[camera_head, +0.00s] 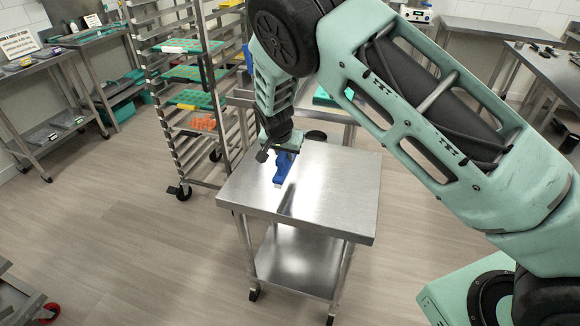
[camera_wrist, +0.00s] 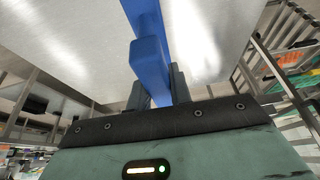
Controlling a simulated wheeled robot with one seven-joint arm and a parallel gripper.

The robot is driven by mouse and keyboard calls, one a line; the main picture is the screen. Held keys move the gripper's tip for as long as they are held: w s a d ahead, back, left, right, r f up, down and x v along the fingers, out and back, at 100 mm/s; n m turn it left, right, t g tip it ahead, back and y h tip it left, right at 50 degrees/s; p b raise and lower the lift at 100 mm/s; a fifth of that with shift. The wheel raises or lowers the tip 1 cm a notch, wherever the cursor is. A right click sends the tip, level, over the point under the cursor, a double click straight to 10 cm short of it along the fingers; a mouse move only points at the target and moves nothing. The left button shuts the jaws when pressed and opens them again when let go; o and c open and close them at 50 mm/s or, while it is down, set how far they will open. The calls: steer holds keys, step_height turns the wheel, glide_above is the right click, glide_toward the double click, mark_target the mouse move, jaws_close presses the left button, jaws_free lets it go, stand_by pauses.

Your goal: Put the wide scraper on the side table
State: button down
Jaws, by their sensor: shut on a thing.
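My gripper (camera_head: 279,148) is shut on the blue wide scraper (camera_head: 284,167), at the far left part of the steel side table (camera_head: 330,190). In the wrist view the scraper's blue handle (camera_wrist: 150,60) passes between the two dark fingers (camera_wrist: 155,92). In the head view the scraper points downward, with a pale lower edge close to the table top. I cannot tell whether that edge touches the surface. My wrist hides the upper part of the scraper.
A tall rack (camera_head: 185,90) with green trays and orange gummies stands left of the table. Another steel table with a green item (camera_head: 325,97) lies behind. The side table's top is otherwise clear. Open floor (camera_head: 120,240) lies to the left.

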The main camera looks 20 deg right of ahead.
mark_target(285, 166)
steer(key=shift+f+p, duration=0.65)
steer(key=shift+f, duration=1.95)
steer(key=shift+f, duration=0.1)
steer(key=c, duration=1.3)
jaws_free()
